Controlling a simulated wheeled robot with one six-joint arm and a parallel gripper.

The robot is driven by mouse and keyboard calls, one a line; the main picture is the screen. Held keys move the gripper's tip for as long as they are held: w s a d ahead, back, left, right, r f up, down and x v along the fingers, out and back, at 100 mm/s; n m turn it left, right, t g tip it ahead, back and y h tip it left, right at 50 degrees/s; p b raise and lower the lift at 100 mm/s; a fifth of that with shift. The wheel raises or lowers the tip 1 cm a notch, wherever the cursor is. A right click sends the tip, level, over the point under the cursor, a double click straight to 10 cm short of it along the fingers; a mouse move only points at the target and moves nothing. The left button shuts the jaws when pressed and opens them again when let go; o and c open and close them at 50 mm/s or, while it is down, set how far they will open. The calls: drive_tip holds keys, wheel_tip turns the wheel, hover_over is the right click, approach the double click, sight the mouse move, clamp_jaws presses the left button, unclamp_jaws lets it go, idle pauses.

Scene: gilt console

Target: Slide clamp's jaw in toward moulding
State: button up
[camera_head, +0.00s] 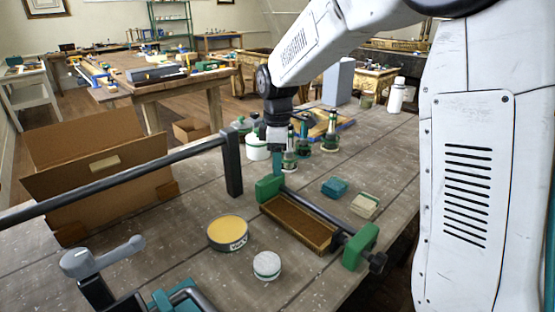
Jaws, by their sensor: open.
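A bar clamp lies on the wooden workbench, its dark bar (310,206) running diagonally down to the right. It has a green far jaw (268,188) at the upper left and a green near jaw (360,247) at the lower right, with a dark knob beyond it. The brown moulding (296,224) lies alongside the bar between the jaws. Its left end is close to the far jaw; a small gap shows before the near jaw. My gripper (277,170) points down just above and behind the far jaw, open. Its fingers are small here, and I cannot tell whether they touch the jaw.
A yellow-topped tin (228,232) and a white-lidded jar (267,265) stand left of the moulding. Teal (334,187) and cream (365,205) blocks lie to its right. Bottles (330,135) stand behind my gripper. A long dark bar (130,182) and cardboard box (100,165) are left.

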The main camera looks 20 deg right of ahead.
drive_tip(key=shift+c, duration=0.3)
clamp_jaws()
drive_tip(key=shift+s+d, duration=0.3)
drive_tip(key=shift+s, duration=0.35)
drive_tip(key=shift+o, duration=0.3)
unclamp_jaws()
wheel_tip(320, 180, up, 8)
drive_tip(key=shift+f, duration=0.1)
